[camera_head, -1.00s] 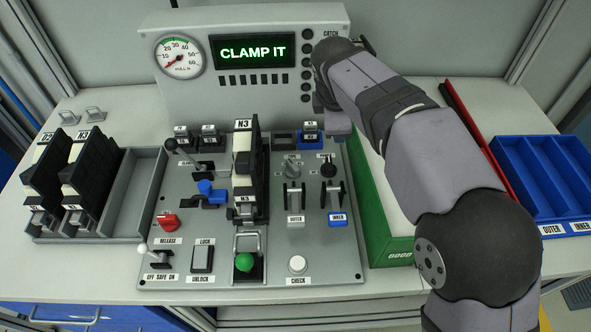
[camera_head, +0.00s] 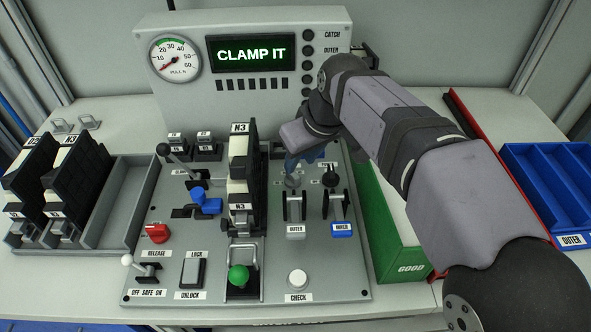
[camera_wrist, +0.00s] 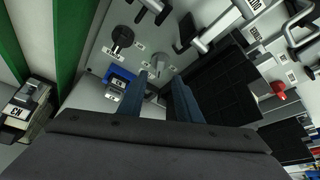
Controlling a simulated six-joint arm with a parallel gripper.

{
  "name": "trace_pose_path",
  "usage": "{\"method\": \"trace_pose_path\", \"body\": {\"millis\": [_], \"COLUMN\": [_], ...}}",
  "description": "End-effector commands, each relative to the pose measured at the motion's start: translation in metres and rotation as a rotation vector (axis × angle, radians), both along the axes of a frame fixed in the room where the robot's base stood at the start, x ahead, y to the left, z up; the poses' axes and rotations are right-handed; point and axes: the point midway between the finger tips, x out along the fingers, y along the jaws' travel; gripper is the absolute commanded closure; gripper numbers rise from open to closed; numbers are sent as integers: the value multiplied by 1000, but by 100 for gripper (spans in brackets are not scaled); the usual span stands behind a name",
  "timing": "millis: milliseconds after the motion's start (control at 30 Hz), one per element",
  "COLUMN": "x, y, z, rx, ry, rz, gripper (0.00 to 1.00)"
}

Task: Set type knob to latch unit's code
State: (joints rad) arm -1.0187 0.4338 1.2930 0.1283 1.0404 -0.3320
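The latch unit (camera_head: 240,180), a tall black and white block marked N3, stands upright in the middle of the panel. To its right are a grey knob (camera_head: 292,181) and a black knob (camera_head: 330,178); their small labels are unreadable, so I cannot tell from them which is the type knob. My gripper (camera_head: 304,165) is above and close to the grey knob, pointing down. In the wrist view its two blue fingers are apart, with the grey knob (camera_wrist: 158,68) just beyond and between the tips. Contact cannot be told. The black knob (camera_wrist: 122,38) is beside it.
The display (camera_head: 252,55) reads CLAMP IT. Clamp levers (camera_head: 293,207) marked OUTER and INNER stand in front of the knobs. A green GOOD bin (camera_head: 400,262) is to the right. Two more units (camera_head: 75,175) sit in the left rack. A green-knobbed handle (camera_head: 238,274) is in front.

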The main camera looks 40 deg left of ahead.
Motion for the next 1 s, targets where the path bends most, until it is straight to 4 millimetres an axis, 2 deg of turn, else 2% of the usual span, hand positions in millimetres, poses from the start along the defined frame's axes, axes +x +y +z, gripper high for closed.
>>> {"method": "trace_pose_path", "body": {"millis": [200, 433, 600, 867, 1000], "x": [2, 5, 6, 6, 6], "y": [10, 19, 22, 23, 23], "z": [-28, -50, -57, -58, -58], "rx": [-5, -2, 0, 0, 0], "ry": [2, 0, -2, -2, -2], "rz": [1, 2, 1, 1, 1], "gripper": [69, 69, 69, 69, 100]}}
